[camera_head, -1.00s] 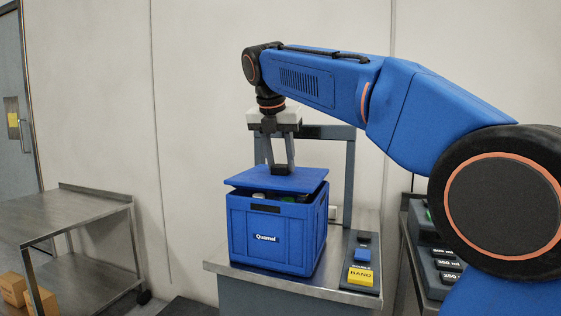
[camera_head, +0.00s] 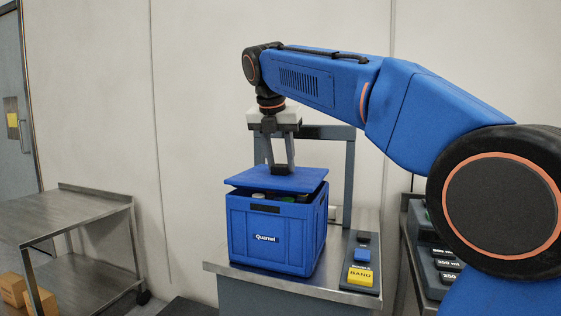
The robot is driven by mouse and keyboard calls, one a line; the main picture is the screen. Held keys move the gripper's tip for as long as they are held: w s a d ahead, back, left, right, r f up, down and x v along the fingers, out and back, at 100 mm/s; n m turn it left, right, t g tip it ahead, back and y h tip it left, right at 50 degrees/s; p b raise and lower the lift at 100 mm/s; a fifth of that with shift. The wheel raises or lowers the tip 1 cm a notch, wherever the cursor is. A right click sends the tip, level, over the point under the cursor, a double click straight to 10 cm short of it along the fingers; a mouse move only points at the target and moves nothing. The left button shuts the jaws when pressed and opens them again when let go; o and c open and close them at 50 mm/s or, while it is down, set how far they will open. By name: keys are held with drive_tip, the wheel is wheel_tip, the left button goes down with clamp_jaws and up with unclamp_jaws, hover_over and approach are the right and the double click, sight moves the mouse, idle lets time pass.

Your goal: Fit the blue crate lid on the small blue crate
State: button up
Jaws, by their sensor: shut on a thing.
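The blue crate lid (camera_head: 255,183) is over the small blue crate (camera_head: 268,241), which stands on a steel-topped bench. My gripper (camera_head: 281,169) points down and is shut on the dark handle at the middle of the lid. The lid is slightly tilted and not flush with the rim. A dark gap shows along the front and right, with the tops of several items (camera_head: 259,196) inside the crate visible through it. The back edge of the crate is hidden by the lid.
A panel with a yellow "BAND" button (camera_head: 361,277) lies on the bench top (camera_head: 330,285) right of the crate. A grey frame (camera_head: 348,185) stands behind the crate. A steel cart (camera_head: 90,205) stands at left, with floor space between it and the bench.

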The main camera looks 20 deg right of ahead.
drive_tip(key=shift+f, duration=0.2)
drive_tip(key=shift+f, duration=0.45)
drive_tip(key=shift+f, duration=0.4)
idle(0.4)
drive_tip(key=o, duration=1.7)
drive_tip(key=shift+r, duration=0.1)
drive_tip(key=shift+r, duration=3.45)
